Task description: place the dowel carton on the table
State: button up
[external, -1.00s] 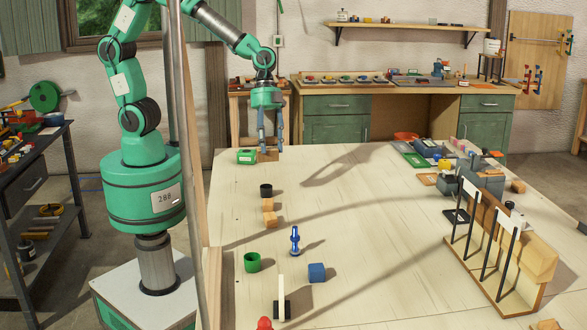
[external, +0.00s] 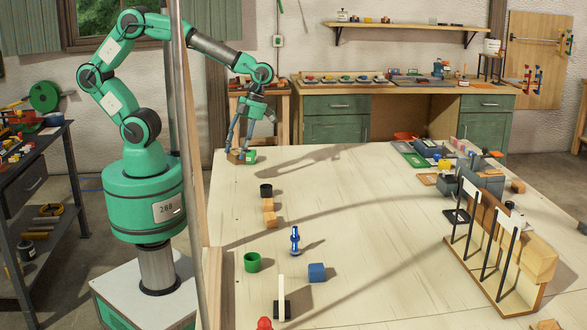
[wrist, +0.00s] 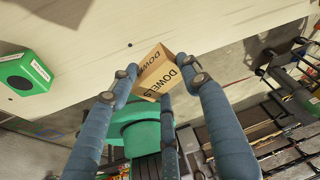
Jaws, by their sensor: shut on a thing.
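The dowel carton (wrist: 150,82) is a small tan box with "DOWELS" printed on it. In the wrist view it sits between the blue-grey fingers of my gripper (wrist: 160,82), which is shut on it. In the external view the carton (external: 234,157) is at the far left corner of the pale wooden table (external: 350,220), low under my tilted gripper (external: 238,149). I cannot tell whether its underside touches the tabletop. In the wrist view it overlaps the table's edge.
A green box with a white label (wrist: 24,74) is close beside the carton; it also shows in the external view (external: 250,157). A black ring (external: 266,190), wooden blocks (external: 269,212), a blue figure (external: 295,240) and a green cup (external: 252,262) stand nearer. The table's middle is clear.

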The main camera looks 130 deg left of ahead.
aim_at(232, 152)
jog(key=s+f+m, duration=0.1)
jog(key=s+f+m+g+b, duration=0.1)
jog(key=s+m, duration=0.1)
jog(key=shift+s+d+f, duration=0.1)
jog(key=shift+s+d, duration=0.05)
jog(key=shift+s, duration=0.1)
jog(key=shift+s+d+f+m+g+y+b, duration=0.15)
jog(key=shift+s+f+m+y+b, duration=0.15)
jog(key=shift+s+m, duration=0.3)
jog(key=shift+s+a+f+m+g+y+b, duration=0.1)
jog(key=shift+s+f+m+y, duration=0.05)
jog(key=shift+s+f+m, duration=0.45)
jog(key=shift+s+d+f+m+g+y+b, duration=0.15)
jog(key=shift+s+f+m+y, duration=0.1)
jog(key=shift+s+m, duration=0.35)
jog(key=shift+w, duration=0.15)
jog(key=shift+w+a, duration=0.15)
